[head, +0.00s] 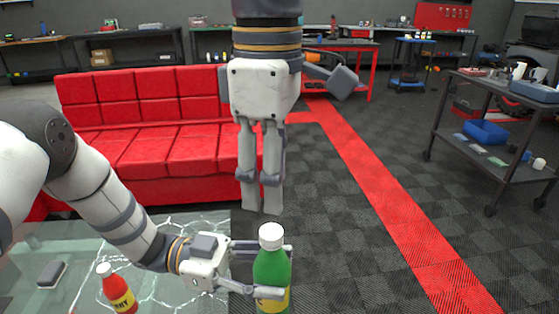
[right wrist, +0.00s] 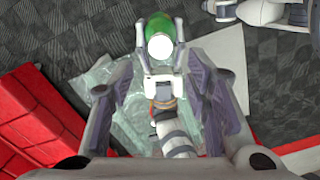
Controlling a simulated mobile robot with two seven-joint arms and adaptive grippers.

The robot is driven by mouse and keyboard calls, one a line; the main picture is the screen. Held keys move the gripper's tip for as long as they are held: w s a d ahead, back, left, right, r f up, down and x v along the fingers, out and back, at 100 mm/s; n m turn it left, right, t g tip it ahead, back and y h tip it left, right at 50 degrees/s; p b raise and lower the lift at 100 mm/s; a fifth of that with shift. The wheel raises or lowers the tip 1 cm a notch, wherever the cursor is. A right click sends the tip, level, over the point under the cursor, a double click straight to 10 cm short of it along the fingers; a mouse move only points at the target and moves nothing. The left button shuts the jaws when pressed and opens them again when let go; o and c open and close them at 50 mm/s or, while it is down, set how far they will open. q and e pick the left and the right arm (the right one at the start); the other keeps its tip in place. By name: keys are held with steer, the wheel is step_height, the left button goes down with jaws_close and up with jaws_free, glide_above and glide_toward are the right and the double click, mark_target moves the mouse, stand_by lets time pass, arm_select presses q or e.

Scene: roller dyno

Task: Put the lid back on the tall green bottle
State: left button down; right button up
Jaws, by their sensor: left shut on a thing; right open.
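The tall green bottle (head: 271,268) stands upright at the lower middle of the head view, with a white lid (head: 271,232) on its top. My left gripper (head: 272,270) is shut around the bottle's body. The right wrist view also shows the green bottle (right wrist: 156,25) and the round white lid (right wrist: 161,47) from above; I cannot tell how firmly the lid sits. My right gripper (head: 260,207) is open, pointing down above the lid, with nothing between its fingers.
A glass table (head: 190,225) at lower left bears a red bottle (head: 118,290) with a white cap and a small dark block (head: 51,273). A red sofa (head: 160,145) stands behind. A dark cart (head: 500,155) stands at right, and the floor between is clear.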

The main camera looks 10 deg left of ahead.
mark_target(271, 231)
step_height(271, 231, down, 8)
stand_by(0.5)
jaws_close()
steer(key=shift+o, duration=0.2)
jaws_free()
steer(key=shift+r, duration=2.25)
